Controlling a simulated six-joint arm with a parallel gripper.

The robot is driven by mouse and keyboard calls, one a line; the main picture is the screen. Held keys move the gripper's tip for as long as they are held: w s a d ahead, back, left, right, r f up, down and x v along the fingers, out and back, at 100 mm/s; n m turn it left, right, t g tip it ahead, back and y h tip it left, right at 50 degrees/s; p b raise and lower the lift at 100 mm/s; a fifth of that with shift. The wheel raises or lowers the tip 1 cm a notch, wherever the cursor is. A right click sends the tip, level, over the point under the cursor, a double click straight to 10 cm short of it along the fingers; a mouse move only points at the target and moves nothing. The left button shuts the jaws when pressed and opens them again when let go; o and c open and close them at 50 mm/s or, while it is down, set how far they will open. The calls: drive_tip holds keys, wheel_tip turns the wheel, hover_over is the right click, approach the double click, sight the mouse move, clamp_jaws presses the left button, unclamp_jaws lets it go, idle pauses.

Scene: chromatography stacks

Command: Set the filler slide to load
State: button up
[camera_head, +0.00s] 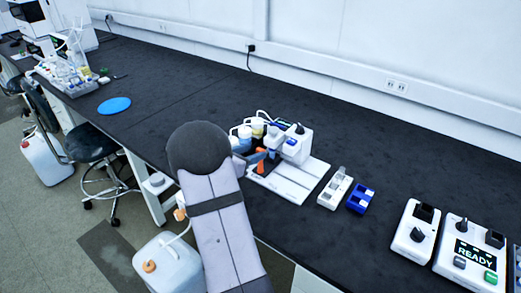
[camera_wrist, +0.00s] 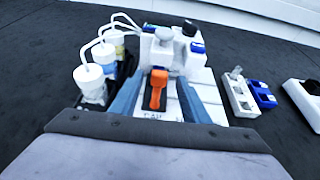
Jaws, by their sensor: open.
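The filler is a white bench unit (camera_head: 297,145) with a flat white base; it also shows in the wrist view (camera_wrist: 203,60). Its orange slide handle (camera_wrist: 156,92) stands on a dark track at the front, near the lettering on the base. The lettering is too small and partly covered to read. My gripper (camera_wrist: 159,77) is open, with one blue-grey finger on each side of the orange handle. Both fingers look apart from it. In the head view the orange handle (camera_head: 261,168) is partly hidden by my gripper (camera_head: 257,157).
Several capped bottles with white tubes (camera_wrist: 92,78) stand left of the filler. A white rack (camera_head: 335,188) and a blue block (camera_head: 360,200) sit to its right. Further right is a box reading READY (camera_head: 475,253). A blue disc (camera_head: 114,105) lies on open bench to the left.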

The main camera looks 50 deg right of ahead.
sight(259, 150)
drive_tip(key=shift+p+x, duration=0.4)
drive_tip(key=shift+x, duration=2.35)
clamp_jaws()
